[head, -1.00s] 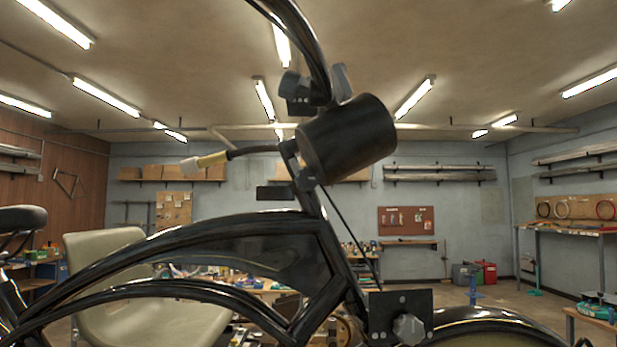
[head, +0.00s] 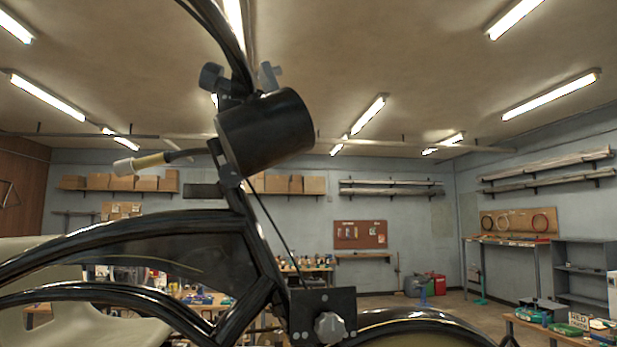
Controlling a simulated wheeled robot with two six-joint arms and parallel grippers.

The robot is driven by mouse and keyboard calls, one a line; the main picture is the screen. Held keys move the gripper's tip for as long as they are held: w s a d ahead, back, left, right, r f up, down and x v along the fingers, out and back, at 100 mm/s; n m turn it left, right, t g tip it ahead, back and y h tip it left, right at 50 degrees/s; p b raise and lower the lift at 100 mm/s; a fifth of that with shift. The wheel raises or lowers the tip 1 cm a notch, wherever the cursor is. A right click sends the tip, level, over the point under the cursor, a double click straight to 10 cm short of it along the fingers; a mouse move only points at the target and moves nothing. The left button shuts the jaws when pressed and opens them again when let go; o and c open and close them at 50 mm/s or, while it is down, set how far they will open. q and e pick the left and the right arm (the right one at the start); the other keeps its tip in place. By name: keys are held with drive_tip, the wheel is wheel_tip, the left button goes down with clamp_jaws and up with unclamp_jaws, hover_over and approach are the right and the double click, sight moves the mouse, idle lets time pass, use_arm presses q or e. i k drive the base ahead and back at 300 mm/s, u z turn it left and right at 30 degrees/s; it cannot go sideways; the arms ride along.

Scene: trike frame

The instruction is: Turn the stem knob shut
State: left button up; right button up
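The dark trike frame (head: 130,222) fills the lower left of the head view. A black cylinder (head: 268,132) sits at its front, below the curved handlebar (head: 222,38). A dark round knob (head: 210,76) is on the left of the clamp under the bar, by the stem. A lighter grey knob-like part (head: 268,76) shows on the right of that clamp. Another grey lobed knob (head: 328,326) sits on a dark plate (head: 342,300) low near the front wheel. I cannot tell how far any knob is turned. Neither gripper is in view.
A lever with a pale grip (head: 138,164) sticks out left of the cylinder. A pale chair (head: 60,310) stands behind the frame. A low bench with green items (head: 570,328) and a grey shelf unit (head: 585,270) are at right. Open floor shows right of centre.

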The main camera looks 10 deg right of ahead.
sight(229, 177)
drive_tip(key=z, duration=3.3)
drive_tip(key=k, duration=2.3)
drive_tip(key=u, duration=1.8)
